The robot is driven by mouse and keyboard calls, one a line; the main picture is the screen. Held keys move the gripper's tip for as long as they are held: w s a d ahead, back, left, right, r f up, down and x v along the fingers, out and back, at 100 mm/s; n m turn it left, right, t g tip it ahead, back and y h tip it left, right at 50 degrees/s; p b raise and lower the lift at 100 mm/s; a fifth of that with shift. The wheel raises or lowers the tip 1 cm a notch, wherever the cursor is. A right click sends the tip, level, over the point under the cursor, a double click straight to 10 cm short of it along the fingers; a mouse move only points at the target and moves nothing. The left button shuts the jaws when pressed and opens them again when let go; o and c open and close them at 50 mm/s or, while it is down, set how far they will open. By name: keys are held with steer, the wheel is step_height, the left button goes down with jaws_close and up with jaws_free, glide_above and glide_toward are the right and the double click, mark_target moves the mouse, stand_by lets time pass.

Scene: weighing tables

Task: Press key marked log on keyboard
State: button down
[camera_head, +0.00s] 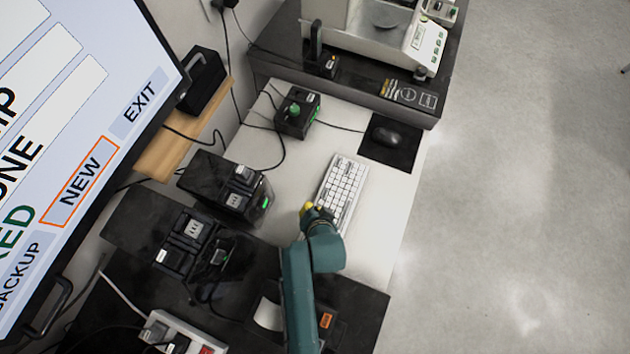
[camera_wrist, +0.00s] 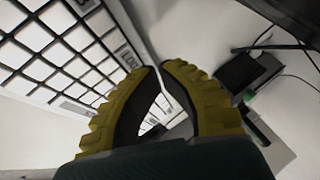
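The white keyboard (camera_head: 342,190) lies on the white table in the head view. Its white keys also fill the upper left of the wrist view (camera_wrist: 60,50). My gripper (camera_head: 306,209) has yellow fingers and appears at the keyboard's near left end in the head view, with my arm hiding part of that end. In the wrist view my gripper (camera_wrist: 158,68) has its fingertips close together with nothing held between them. The tips appear beside the keyboard's edge; contact cannot be told.
A black mouse (camera_head: 390,136) rests on a dark pad beyond the keyboard. A box with a green knob (camera_head: 296,114) and a black device (camera_head: 228,186) stand left of the keyboard. A large monitor (camera_head: 80,130) fills the left. Cables cross the table.

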steer(key=shift+f, duration=0.1)
stand_by(0.5)
steer(key=shift+f, duration=0.35)
steer(key=shift+f, duration=0.3)
stand_by(0.3)
steer(key=shift+s+d+f+b, duration=0.1)
steer(key=shift+s+f+b, duration=0.2)
steer(key=shift+f, duration=0.4)
stand_by(0.3)
steer(key=shift+w+r+p, duration=0.15)
steer(key=shift+r+p, duration=0.35)
steer(key=shift+p, duration=0.05)
steer(key=shift+r+p, duration=0.5)
steer(key=shift+r, duration=0.2)
